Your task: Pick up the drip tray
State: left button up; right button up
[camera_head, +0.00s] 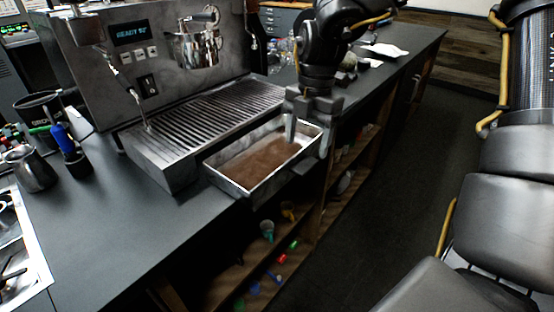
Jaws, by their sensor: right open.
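The drip tray (232,184) is a shallow metal box with brown liquid in it. It sticks out from the front of the espresso machine (160,75), below the slatted grate (205,115), and reaches past the counter edge. My right gripper (307,139) points down at the tray's right end. Its jaws are open, with one finger over the inside of the tray and the other beyond the right wall. I cannot tell whether either finger touches the wall. My left gripper is not in view.
The dark counter (130,235) is clear in front of the machine. A steel pitcher (35,170) and a small dark cup with a blue-handled tool (70,150) stand at left. Open shelves (270,265) with small coloured items lie below the tray. Floor (400,200) is free at right.

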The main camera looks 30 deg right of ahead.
aim_at(302, 163)
jog(key=shift+a+f, duration=0.1)
jog(key=shift+f, duration=0.75)
jog(key=shift+a+f, duration=0.1)
jog(key=shift+f, duration=0.4)
jog(key=f+p, duration=0.1)
jog(key=f, duration=0.3)
jog(key=shift+a+f, duration=0.15)
jog(key=shift+a, duration=0.05)
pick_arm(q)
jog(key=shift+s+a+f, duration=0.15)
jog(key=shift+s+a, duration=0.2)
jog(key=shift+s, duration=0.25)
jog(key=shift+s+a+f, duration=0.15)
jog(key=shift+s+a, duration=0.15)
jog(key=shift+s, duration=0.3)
pick_arm(e)
grip_shut()
